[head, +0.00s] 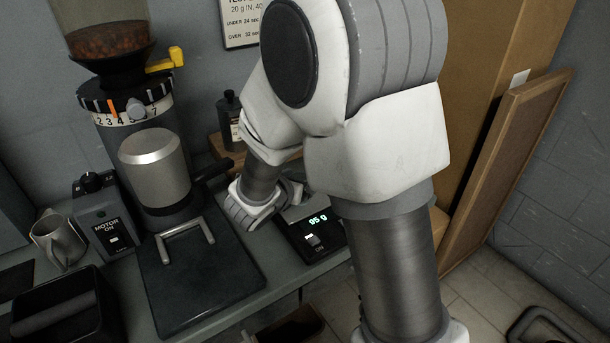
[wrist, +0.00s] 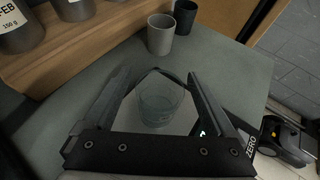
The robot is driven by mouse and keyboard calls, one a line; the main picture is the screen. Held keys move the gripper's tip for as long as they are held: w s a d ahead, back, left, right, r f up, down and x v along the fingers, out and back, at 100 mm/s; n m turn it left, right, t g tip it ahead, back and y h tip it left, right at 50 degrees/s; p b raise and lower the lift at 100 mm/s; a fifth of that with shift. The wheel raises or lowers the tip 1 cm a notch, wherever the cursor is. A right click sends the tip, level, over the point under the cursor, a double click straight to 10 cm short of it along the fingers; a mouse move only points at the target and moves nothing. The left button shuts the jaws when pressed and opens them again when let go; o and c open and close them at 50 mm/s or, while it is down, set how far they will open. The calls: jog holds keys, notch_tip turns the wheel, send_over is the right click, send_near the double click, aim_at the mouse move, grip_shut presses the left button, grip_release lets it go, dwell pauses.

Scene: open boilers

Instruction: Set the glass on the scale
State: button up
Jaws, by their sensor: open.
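The clear glass (wrist: 158,106) stands upright on the pale plate of the scale (wrist: 150,80) in the wrist view. The dark body of the scale (head: 333,240) shows in the head view, with its lit display reading 95 g. My gripper (wrist: 158,76) is open, with one finger on each side of the glass. Gaps show between the fingers and the glass. In the head view my arm hides the glass and most of the gripper.
A grey cup (wrist: 160,36) and a dark cup (wrist: 185,17) stand beyond the scale. A wooden shelf (wrist: 70,52) with several jars is at upper left. The grinder (head: 150,150) and black tray (head: 205,265) stand left of the arm; a cardboard box (head: 500,60) is at right.

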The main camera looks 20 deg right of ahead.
jog(key=p+v, duration=0.2)
jog(key=v, duration=0.8)
jog(key=s+d+r+m+g, duration=0.3)
jog(key=s+d+m, duration=0.25)
jog(key=m, duration=0.25)
jog(key=s+d+r+m+g, duration=0.2)
jog(key=s+d+m+g, duration=0.15)
jog(key=s+m, duration=0.4)
jog(key=s+a+r+m+t+y, duration=0.2)
jog(key=s+a+r+m+y, duration=0.2)
jog(key=m, duration=0.9)
jog(key=s+y, duration=0.2)
jog(key=y, duration=0.1)
jog(key=shift+a+r+y, duration=0.35)
jog(key=shift+y, duration=0.05)
notch_tip(320, 180, up, 14)
jog(key=p, duration=1.4)
jog(key=shift+r, duration=0.15)
